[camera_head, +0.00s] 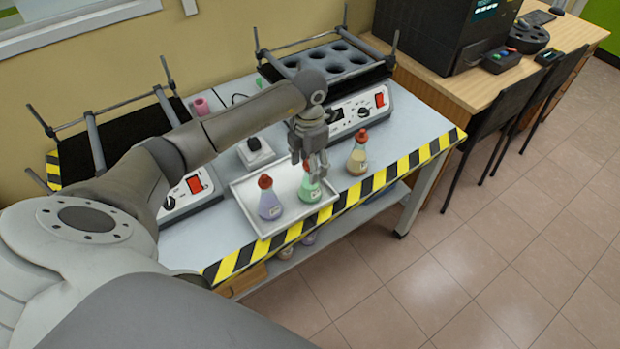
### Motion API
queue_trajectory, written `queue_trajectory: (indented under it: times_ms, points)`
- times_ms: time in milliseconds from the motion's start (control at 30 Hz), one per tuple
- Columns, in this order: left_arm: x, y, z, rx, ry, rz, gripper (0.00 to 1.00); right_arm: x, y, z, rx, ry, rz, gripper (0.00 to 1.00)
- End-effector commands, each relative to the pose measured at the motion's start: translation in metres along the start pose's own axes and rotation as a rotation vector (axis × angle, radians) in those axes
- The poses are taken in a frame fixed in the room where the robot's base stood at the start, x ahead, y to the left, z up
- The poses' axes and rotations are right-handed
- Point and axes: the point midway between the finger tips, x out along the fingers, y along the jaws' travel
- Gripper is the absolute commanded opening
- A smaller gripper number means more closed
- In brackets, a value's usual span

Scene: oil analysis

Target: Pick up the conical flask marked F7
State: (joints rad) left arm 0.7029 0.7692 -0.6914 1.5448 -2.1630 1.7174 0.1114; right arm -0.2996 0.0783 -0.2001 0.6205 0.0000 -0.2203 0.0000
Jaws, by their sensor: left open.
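Three conical flasks with red stoppers stand at the front of the table, and their labels are too small to read, so I cannot tell which is F7. The purple flask (270,205) stands on the white tray (250,216). The green flask (309,192) stands at the tray's right end. The amber flask (357,160) stands to the right, off the tray. My left gripper (309,170) is open, pointing down at the green flask and partly hiding its top. I cannot tell whether it touches the flask. My right gripper is out of view.
A shaker (362,113) with a holed black rack stands behind the amber flask. Another shaker (193,193) stands at the left, partly hidden by my arm. A small white device (256,153) sits behind the tray. The striped table edge (385,176) is close in front of the flasks.

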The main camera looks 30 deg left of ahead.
Motion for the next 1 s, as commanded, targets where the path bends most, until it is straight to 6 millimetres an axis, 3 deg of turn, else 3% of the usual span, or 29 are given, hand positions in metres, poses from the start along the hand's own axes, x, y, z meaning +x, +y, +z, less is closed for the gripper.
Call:
queue_trajectory:
  times_ms: [200,433,867,1000]
  points:
    - [0.022,0.0,0.0,0.0,-0.001,0.0,0.59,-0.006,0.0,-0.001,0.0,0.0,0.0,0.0]
    - [0.023,0.0,0.0,0.0,-0.001,0.0,0.59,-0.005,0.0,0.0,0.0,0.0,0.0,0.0]
    - [0.023,0.0,0.0,0.0,-0.001,0.001,0.03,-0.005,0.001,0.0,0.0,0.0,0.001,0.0]
    - [0.023,0.0,0.0,0.0,-0.001,0.001,0.0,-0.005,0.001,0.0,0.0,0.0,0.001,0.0]
